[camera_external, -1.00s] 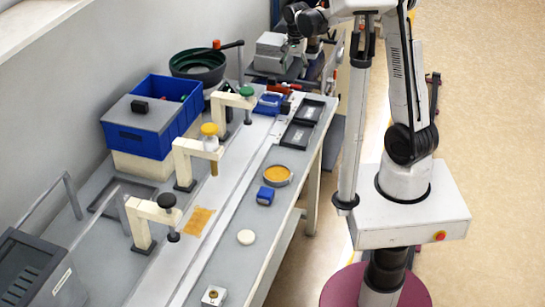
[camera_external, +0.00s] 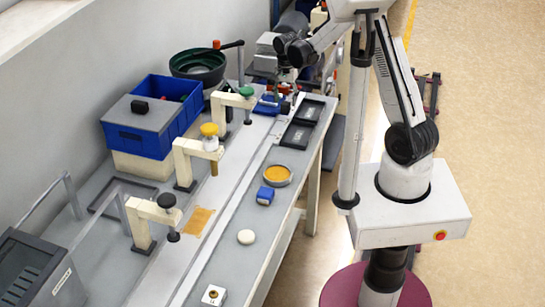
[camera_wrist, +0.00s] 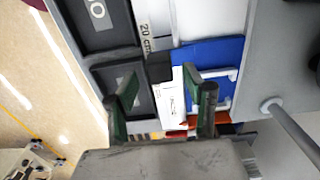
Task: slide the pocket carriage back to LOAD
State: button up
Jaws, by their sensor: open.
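The blue pocket carriage (camera_external: 267,104) sits at the far end of the long rail on the bench. In the wrist view it shows as a blue plate (camera_wrist: 208,58) with a pale frame. My gripper (camera_external: 287,106) is low over the carriage's right side. In the wrist view my gripper (camera_wrist: 165,97) is open, with its two dark green fingers apart. Between them in the picture lies a white labelled block (camera_wrist: 172,98) with a black end. I cannot tell whether the fingers touch it. The carriage's lower part is partly hidden by the gripper.
Two black trays (camera_external: 298,134) lie right of the rail. Three cream clamp arms (camera_external: 186,158) stand along its left side. A blue bin (camera_external: 175,108) and green bowl (camera_external: 198,66) are further left.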

jog(key=shift+f, duration=1.3)
grip_shut()
